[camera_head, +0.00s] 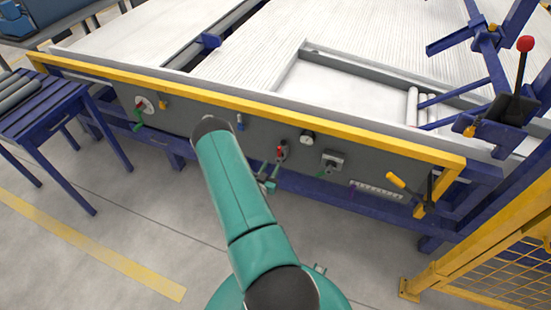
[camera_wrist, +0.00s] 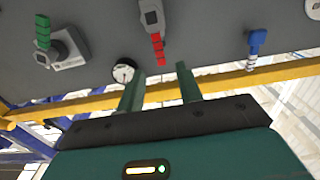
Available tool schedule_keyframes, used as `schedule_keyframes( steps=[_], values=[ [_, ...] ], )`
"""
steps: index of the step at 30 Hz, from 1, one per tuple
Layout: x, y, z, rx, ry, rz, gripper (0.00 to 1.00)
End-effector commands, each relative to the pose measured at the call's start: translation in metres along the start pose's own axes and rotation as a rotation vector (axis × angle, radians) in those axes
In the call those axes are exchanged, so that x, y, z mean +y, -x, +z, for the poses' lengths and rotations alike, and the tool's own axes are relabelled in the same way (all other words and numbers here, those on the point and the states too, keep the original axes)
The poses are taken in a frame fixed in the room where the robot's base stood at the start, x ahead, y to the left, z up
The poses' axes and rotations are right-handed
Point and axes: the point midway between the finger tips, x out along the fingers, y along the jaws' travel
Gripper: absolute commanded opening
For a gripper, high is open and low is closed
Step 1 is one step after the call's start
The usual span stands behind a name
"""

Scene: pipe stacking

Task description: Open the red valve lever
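The red valve lever (camera_head: 280,152) is on the grey panel of the workbench. In the wrist view the red handle (camera_wrist: 158,50) reaches from its grey valve body (camera_wrist: 152,14) toward the fingers. My gripper (camera_wrist: 160,71) is open, with its two green fingers apart on either side of the handle's end in the picture. Nothing is held between them. I cannot tell whether the handle lies between the fingers in depth or still ahead of them. In the head view the fingers (camera_head: 269,176) show just below the red lever, and my arm hides part of the panel.
A green-handled switch (camera_wrist: 43,32), a round gauge (camera_wrist: 123,70) and a blue lever (camera_wrist: 256,40) are on the same panel. A yellow rail (camera_head: 350,133) runs along the panel's top. A yellow mesh fence (camera_head: 505,255) stands at right, a blue table (camera_head: 55,115) at left.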

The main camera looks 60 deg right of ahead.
Motion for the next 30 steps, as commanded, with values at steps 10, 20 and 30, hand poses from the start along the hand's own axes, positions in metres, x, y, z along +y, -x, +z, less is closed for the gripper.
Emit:
schedule_keyframes(
  steps=[10,20,30],
  values=[
    [0.000,0.042,0.000,0.000,0.000,-0.001,0.35],
    [0.000,0.042,0.000,0.000,0.000,0.000,0.35],
    [-0.004,0.041,-0.003,-0.005,-0.006,-0.004,0.35]
  ],
)
